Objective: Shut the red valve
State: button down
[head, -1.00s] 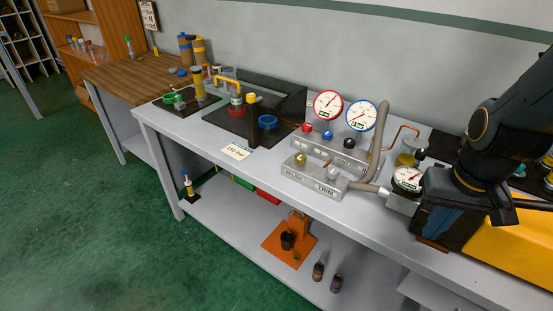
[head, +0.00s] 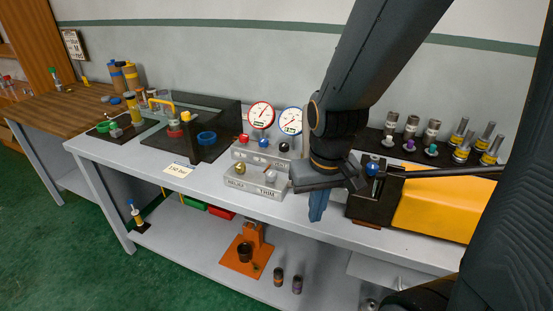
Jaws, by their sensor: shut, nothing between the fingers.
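The red valve is a small red knob (head: 244,139) on the back grey block of the manifold (head: 250,153), at its left end. A blue knob (head: 263,143) and a black knob (head: 283,147) sit to its right. A red-rimmed gauge (head: 261,115) and a blue-rimmed gauge (head: 291,120) stand behind the knobs. My gripper (head: 317,215) points down with its blue fingers together, empty, right of the manifold and apart from the red knob. My arm hides the hose and the small gauge at the manifold's right end.
A front grey block (head: 255,184) carries a brass knob (head: 240,168) and a grey knob. A black tray with a blue ring (head: 206,138) lies to the left. A yellow case (head: 435,213) and several fittings stand to the right. A label card (head: 178,170) lies on the bench.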

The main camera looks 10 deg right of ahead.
aim_at(244, 138)
jog(key=k, duration=0.5)
jog(key=u, duration=0.95)
jog(key=i, duration=0.95)
jog(key=z, duration=0.15)
